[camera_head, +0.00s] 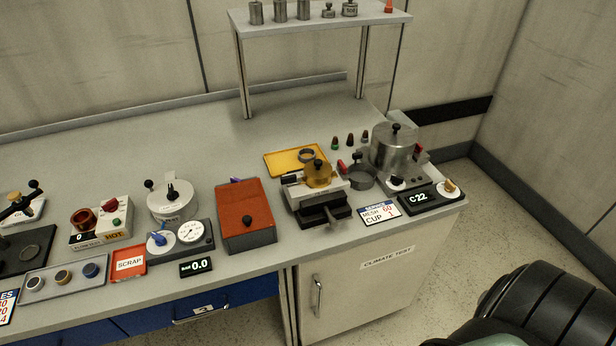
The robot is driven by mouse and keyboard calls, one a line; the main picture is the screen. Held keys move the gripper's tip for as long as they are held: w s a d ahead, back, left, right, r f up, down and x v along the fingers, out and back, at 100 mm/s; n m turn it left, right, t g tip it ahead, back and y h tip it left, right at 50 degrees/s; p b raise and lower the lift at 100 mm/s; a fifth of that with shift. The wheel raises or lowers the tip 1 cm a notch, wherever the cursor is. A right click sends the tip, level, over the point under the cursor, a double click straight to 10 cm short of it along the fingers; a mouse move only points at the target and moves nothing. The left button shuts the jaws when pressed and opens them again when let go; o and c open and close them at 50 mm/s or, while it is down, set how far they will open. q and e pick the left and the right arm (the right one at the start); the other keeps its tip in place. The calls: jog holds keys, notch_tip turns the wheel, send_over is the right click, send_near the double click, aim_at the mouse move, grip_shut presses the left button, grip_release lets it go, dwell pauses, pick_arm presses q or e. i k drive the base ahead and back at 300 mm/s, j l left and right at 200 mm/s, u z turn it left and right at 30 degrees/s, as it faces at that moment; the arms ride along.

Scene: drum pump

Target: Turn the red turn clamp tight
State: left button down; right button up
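A steel pot with a lid and black knob (395,148) stands at the right end of the bench. Another red tip (341,166) shows just left of that cup. Either could be the red turn clamp; at this size I cannot tell which, or how tight it is. Neither gripper is in view, and nothing is seen touching these parts. A black ribbed link at the bottom right seems to be part of my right arm.
A vise-like fixture (322,198) and a red-brown box (245,218) stand left of the pot. A yellow tray (283,162) lies behind the fixture. A raised shelf (300,22) stands at the back. The bench (200,135) is clear behind the devices.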

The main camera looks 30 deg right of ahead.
aim_at(343, 168)
jog(key=z, duration=1.3)
